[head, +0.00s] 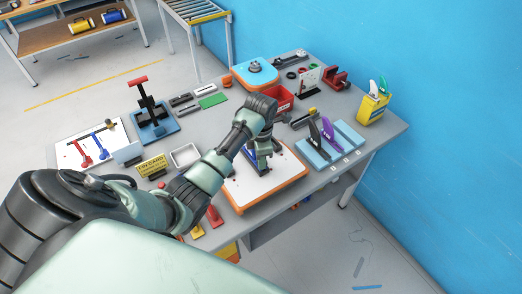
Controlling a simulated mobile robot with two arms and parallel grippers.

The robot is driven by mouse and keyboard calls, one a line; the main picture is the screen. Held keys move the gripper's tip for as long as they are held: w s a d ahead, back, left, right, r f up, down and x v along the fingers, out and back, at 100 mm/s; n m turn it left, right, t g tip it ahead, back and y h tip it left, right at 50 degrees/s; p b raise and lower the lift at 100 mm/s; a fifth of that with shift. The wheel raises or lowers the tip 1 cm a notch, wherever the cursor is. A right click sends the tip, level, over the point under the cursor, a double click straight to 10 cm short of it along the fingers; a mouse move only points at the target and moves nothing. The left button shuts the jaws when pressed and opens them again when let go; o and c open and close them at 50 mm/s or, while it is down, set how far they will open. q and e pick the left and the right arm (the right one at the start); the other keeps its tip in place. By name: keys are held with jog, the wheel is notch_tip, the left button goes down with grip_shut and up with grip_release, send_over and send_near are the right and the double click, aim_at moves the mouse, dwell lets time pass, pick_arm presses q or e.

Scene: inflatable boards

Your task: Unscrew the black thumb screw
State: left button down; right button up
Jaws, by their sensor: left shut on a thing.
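My left arm reaches in from the lower left. My left gripper (262,166) points down over a white board with an orange edge (268,189). It is shut on a small part low over the board, by position the black thumb screw, which the fingers and wrist mostly hide. A dark blue piece (249,155) shows beside the fingers. I cannot make out the screw's thread or how far it is turned. My right gripper is not in view.
Around the board on the grey table stand a red bin (284,100), a blue board with purple and black handles (326,142), a yellow container (373,107), a metal tray (186,155) and a yellow sign (151,166). A blue-topped board (255,73) lies behind.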

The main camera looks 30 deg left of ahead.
pick_arm(q)
jog(key=n, duration=0.2)
jog(key=shift+s+d+f+n, duration=0.15)
jog(key=shift+f+n, duration=0.05)
jog(key=shift+n, duration=0.2)
jog(key=shift+d+n, duration=0.15)
jog(key=shift+n, duration=1.55)
jog(key=shift+s, duration=0.1)
jog(key=n, duration=0.3)
jog(key=c, duration=1.4)
grip_release()
jog(key=shift+o, duration=0.2)
jog(key=shift+r, duration=0.1)
